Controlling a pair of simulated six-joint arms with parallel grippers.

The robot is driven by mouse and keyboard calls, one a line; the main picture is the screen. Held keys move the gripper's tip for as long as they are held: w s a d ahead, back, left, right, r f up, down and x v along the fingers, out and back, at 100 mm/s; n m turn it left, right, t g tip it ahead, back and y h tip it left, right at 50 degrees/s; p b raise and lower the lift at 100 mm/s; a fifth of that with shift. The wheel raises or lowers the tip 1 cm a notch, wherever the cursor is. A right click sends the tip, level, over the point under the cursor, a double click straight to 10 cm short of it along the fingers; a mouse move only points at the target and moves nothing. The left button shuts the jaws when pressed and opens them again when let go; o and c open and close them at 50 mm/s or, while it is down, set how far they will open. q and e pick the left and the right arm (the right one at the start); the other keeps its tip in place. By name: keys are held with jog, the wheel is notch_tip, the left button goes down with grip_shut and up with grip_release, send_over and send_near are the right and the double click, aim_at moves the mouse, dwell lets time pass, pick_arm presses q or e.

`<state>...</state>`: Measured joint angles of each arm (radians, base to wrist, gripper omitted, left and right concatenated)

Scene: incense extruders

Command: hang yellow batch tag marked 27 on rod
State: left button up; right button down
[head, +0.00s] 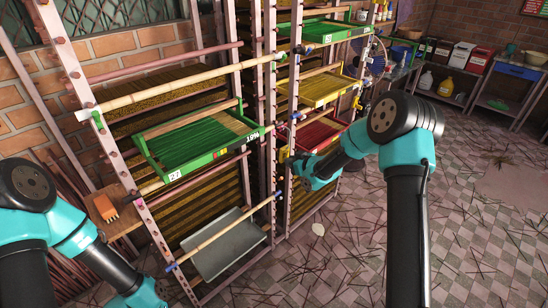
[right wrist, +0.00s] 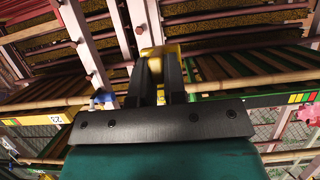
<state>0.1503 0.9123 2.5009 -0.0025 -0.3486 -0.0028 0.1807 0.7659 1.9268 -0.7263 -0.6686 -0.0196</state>
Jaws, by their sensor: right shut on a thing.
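My right gripper (head: 291,158) is at the rack's middle post in the head view, with its fingertips small and partly hidden by my arm. In the right wrist view, the dark fingers of this gripper (right wrist: 155,65) are shut on a yellow piece (right wrist: 160,51), seemingly the batch tag; its number cannot be read. A pale bamboo rod (head: 180,88) crosses the rack above a green tray (head: 200,138) with a white label that looks like 27. A lower bamboo rod (head: 225,231) has blue ends. My left arm is at lower left; its fingers are not visible.
A yellow tray (head: 322,91), a red tray (head: 318,132) and an upper green tray (head: 328,31) sit in the right bay. A grey sheet (head: 226,248) leans low in the left bay. Pink posts (head: 271,100) stand close to my right gripper. Sticks litter the tiled floor.

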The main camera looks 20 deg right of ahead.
jog(key=w+a, duration=0.3)
jog(key=w, duration=0.4)
jog(key=shift+a, duration=0.35)
jog(key=shift+w+a+f, duration=0.25)
jog(key=shift+w+f, duration=0.2)
jog(key=shift+f, duration=0.35)
jog(key=shift+w+a+f, duration=0.2)
jog(key=shift+w+f, duration=0.2)
jog(key=shift+f, duration=0.35)
jog(key=shift+f, duration=0.2)
jog(key=c, duration=1.2)
grip_release()
jog(key=v, duration=1.7)
jog(key=shift+s+d+r, duration=0.1)
jog(key=shift+s+d, duration=0.05)
